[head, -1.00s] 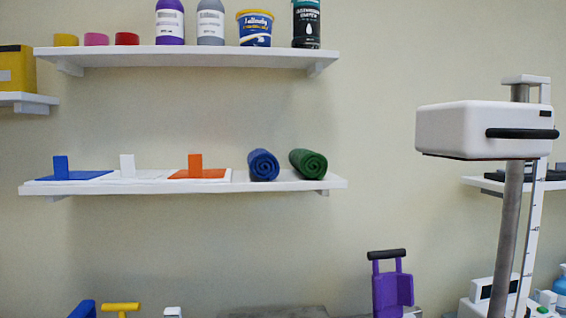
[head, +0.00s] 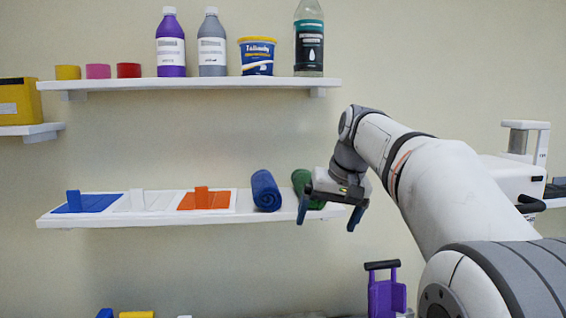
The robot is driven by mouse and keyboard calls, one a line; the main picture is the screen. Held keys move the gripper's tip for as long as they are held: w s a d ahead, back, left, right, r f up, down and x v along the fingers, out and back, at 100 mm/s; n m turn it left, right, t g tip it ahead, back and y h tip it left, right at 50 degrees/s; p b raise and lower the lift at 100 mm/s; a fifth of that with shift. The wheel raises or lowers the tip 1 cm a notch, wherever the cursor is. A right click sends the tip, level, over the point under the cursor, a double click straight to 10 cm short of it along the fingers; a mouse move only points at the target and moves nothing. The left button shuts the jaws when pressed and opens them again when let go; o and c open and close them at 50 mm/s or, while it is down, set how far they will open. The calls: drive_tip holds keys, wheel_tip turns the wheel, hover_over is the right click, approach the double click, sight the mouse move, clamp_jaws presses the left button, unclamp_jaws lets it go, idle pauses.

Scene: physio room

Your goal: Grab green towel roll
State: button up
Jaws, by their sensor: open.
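The green towel roll (head: 299,180) is on the right end of the lower white shelf (head: 150,215). My gripper covers part of it, so only its upper left part and a bit at the right show clearly. A blue towel roll (head: 266,191) lies just left of it. My gripper (head: 329,220) is in front of the shelf's right end, open, with its two fingers apart and pointing down. I see nothing between the fingers. How far the gripper is from the green roll in depth I cannot tell.
Blue (head: 88,202), white (head: 145,201) and orange (head: 206,199) blocks on flat bases sit left on the same shelf. The upper shelf (head: 200,84) holds bottles, a tub and small rolls. A white box-shaped device (head: 512,176) stands at right. A purple item (head: 386,295) is below.

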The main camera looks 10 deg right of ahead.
drive_tip(key=w+r+p, duration=0.3)
drive_tip(key=w+r, duration=0.2)
drive_tip(key=r, duration=0.5)
drive_tip(key=shift+t+y, duration=0.3)
drive_tip(key=x, duration=0.2)
drive_tip(key=p+x, duration=0.1)
drive_tip(key=x, duration=0.4)
drive_tip(key=shift+w+d+p, duration=0.2)
drive_tip(key=shift+w+p, duration=0.15)
drive_tip(key=shift+w, duration=0.15)
drive_tip(key=c, duration=1.1)
drive_tip(key=shift+r, duration=0.1)
